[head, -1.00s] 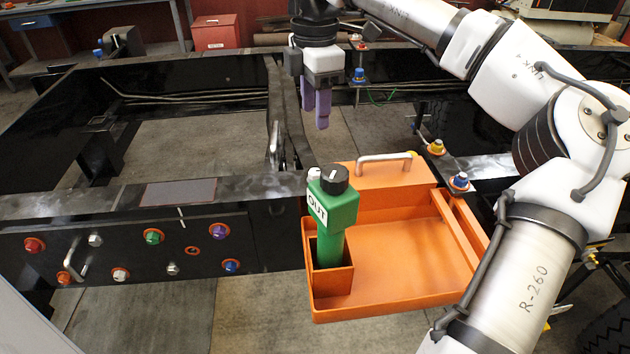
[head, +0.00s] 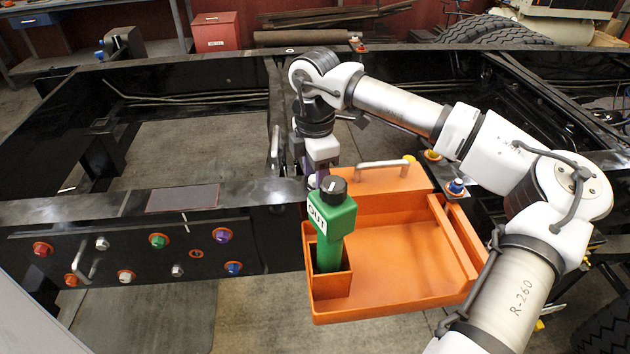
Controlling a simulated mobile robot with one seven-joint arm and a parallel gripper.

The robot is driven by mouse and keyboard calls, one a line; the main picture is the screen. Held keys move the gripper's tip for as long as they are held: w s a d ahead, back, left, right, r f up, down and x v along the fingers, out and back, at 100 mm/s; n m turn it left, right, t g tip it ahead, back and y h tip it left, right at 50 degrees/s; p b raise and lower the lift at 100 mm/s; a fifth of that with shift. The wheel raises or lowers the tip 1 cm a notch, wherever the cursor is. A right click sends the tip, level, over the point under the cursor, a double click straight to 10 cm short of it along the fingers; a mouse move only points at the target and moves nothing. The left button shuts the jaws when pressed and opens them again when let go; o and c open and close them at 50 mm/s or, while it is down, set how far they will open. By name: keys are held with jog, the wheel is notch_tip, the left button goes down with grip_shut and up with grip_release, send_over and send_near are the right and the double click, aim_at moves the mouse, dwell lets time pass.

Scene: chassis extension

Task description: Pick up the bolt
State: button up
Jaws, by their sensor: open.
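Several coloured bolts are in view, and I cannot tell which one the task means. On the near beam's face are a red bolt (head: 42,249), a green bolt (head: 158,241), a purple bolt (head: 223,236) and a blue bolt (head: 233,268), among white and orange ones. To the right of the orange tray, a blue-topped bolt (head: 456,187) and a yellow-orange one (head: 432,155) stand upright. My gripper (head: 311,176) is open and points down just behind the green tool, close to the beam top. The tool partly hides its fingertips, and I see nothing held.
The green tool (head: 333,219), marked OUT, stands in a holder in the orange tray (head: 400,289). The orange box with a metal handle (head: 384,164) is right of my gripper. Black frame rails (head: 60,205) surround open gaps showing the floor. A red box (head: 216,32) stands behind.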

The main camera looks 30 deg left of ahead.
grip_shut()
dwell(0.3)
jog(key=shift+r, duration=0.1)
notch_tip(320, 180, up, 29)
jog(key=p, duration=0.7)
dwell(1.6)
